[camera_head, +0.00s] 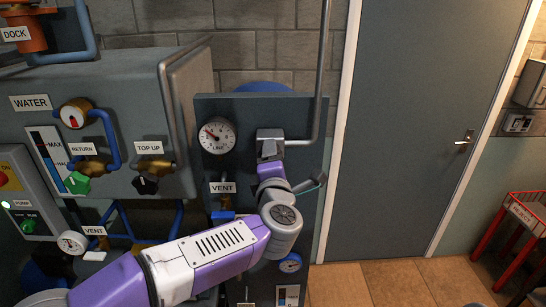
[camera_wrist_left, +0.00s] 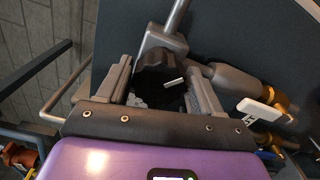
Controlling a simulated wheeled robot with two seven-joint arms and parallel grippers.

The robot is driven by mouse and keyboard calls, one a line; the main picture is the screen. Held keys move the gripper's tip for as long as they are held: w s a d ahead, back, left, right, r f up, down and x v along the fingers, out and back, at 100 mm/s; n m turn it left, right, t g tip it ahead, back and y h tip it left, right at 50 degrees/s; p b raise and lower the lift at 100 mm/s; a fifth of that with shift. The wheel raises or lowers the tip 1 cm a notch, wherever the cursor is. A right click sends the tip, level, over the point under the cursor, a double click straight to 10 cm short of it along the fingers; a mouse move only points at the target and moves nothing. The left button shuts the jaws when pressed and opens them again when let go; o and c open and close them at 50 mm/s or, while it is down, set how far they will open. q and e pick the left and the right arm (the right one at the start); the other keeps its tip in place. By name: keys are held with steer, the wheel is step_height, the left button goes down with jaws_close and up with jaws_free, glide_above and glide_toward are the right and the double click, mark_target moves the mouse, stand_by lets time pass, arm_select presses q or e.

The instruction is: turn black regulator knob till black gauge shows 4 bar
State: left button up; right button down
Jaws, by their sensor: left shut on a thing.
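The round white gauge (camera_head: 217,135) with a dark rim, lettered LINE, is on the dark panel in the head view. My right gripper is not in view.
A grey pipe (camera_head: 321,70) runs down the panel (camera_head: 240,108) beside my gripper. The water tank (camera_head: 120,105) stands left; a closed door (camera_head: 415,120) is right.

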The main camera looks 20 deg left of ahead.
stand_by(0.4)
arm_select(q)
steer(key=o, duration=1)
steer(key=shift+c, duration=0.2)
steer(key=v, duration=0.7)
steer(key=shift+s, duration=0.3)
steer(key=shift+d, duration=0.1)
